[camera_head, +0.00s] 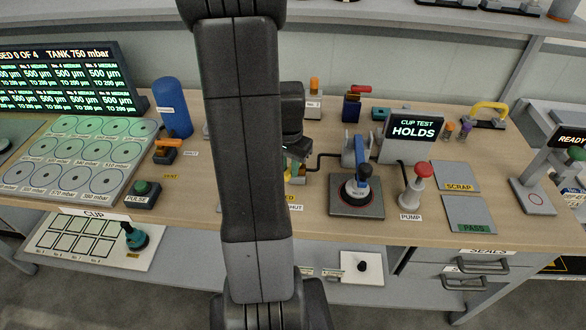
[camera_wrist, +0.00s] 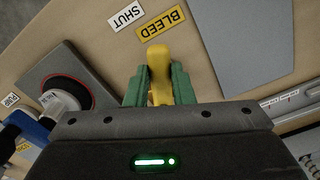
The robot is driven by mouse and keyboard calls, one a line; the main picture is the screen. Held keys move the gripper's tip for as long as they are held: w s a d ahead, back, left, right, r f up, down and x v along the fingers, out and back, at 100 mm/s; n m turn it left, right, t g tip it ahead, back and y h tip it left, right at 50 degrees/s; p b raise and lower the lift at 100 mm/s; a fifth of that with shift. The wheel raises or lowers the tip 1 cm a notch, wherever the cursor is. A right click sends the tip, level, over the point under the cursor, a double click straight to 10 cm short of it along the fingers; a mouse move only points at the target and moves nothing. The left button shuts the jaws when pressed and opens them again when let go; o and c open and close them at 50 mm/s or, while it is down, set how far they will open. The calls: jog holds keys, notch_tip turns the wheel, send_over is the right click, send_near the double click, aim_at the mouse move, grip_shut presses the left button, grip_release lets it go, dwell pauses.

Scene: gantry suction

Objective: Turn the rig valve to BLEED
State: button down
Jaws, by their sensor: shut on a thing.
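The rig valve's yellow handle (camera_wrist: 158,72) sits between the green fingers of my gripper (camera_wrist: 160,88) in the wrist view, which are shut on it. In the head view my gripper (camera_head: 298,158) is at the valve, partly behind my arm, and only a bit of the yellow handle (camera_head: 288,174) shows. My arm also covers part of both labels there. The valve body is hidden.
SCRAP (camera_head: 455,176) and PASS (camera_head: 468,213) pads lie farther right. A blue cylinder (camera_head: 172,108) stands left of my arm.

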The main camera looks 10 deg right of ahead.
jog(key=m, duration=0.1)
jog(key=w+m, duration=0.1)
jog(key=m, duration=0.1)
jog(key=shift+a+b, duration=0.3)
jog(key=shift+a, duration=0.1)
jog(key=m, duration=0.1)
jog(key=w+m, duration=0.1)
jog(key=m, duration=0.1)
jog(key=shift+w+a+m+b, duration=0.1)
jog(key=shift+a+m+b, duration=0.2)
jog(key=w+m, duration=0.1)
jog(key=m, duration=0.2)
jog(key=shift+w+a, duration=0.1)
jog(key=shift+w, duration=0.1)
jog(key=shift+w+m+b, duration=0.2)
jog(key=shift+w+m, duration=0.15)
jog(key=shift+m, duration=0.55)
jog(key=shift+w+m+b, duration=0.15)
jog(key=shift+w+m, duration=0.15)
jog(key=shift+m, duration=0.6)
jog(key=c, duration=1.2)
grip_release()
jog(key=shift+c, duration=0.2)
jog(key=shift+r, duration=0.1)
notch_tip(320, 180, up, 14)
jog(key=shift+b, duration=0.3)
